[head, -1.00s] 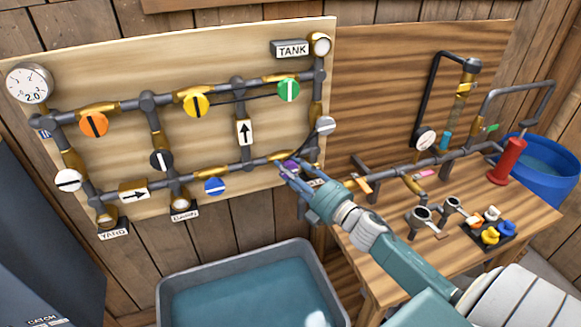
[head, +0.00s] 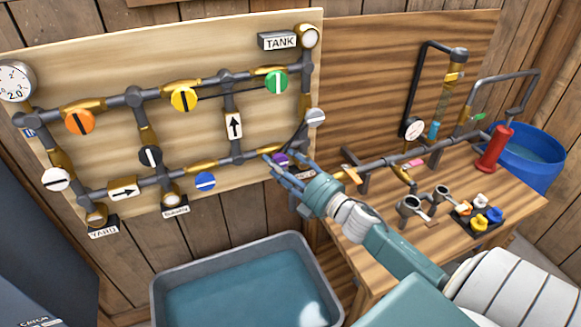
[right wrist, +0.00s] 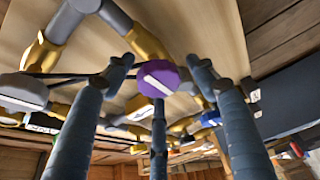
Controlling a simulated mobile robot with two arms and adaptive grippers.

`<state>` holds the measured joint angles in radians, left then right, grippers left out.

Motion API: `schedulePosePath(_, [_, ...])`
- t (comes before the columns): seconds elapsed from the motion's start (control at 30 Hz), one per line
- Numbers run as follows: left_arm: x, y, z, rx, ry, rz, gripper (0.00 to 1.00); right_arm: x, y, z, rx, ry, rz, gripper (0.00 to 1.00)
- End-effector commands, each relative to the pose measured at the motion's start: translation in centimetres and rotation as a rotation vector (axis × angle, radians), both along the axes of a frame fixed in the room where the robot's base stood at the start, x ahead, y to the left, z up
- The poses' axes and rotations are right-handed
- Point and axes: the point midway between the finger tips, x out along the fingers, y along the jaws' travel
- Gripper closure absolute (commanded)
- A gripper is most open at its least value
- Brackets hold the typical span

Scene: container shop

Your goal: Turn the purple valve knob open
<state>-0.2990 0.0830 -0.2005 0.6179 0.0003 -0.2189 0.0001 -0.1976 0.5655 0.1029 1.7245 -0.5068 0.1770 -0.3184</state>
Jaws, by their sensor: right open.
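The purple valve knob (head: 280,159) is on the lower right of the pipe board in the head view, partly hidden by my fingers. The right wrist view shows this purple knob (right wrist: 158,79) with a white bar lying at a slant across its face. My right gripper (head: 274,166) is in front of the knob with its fingers spread. In the right wrist view, the fingers of the right gripper (right wrist: 160,88) stand on the left, right and below the knob. I cannot tell whether any finger touches it. My left gripper is not in view.
Other knobs are near on the board: blue (head: 205,181), grey (head: 316,116) and green (head: 276,83). A grey water tub (head: 160,290) stands below. A wooden table (head: 505,195) with pipes and a red cylinder (head: 493,148) is at the right.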

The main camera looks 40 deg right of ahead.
Motion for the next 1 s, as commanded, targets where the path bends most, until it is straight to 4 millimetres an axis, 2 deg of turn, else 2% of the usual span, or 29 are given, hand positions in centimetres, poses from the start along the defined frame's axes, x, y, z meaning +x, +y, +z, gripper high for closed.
schedulePosePath(0.3, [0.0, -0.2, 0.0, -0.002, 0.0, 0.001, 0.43, -6.3, -0.8, -0.7, 0.002, 0.005, 0.0, 0.43])
schedulePosePath(0.5, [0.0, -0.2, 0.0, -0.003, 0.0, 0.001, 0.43, -9.6, -1.3, -0.8, 0.001, 0.002, 0.001, 0.43])
schedulePosePath(0.7, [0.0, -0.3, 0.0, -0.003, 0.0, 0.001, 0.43, -11.0, -1.5, -0.7, -0.001, -0.001, 0.003, 0.43])
schedulePosePath(1.0, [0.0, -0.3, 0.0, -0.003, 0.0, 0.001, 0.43, -11.1, -1.5, -0.7, -0.001, -0.001, 0.003, 0.43])
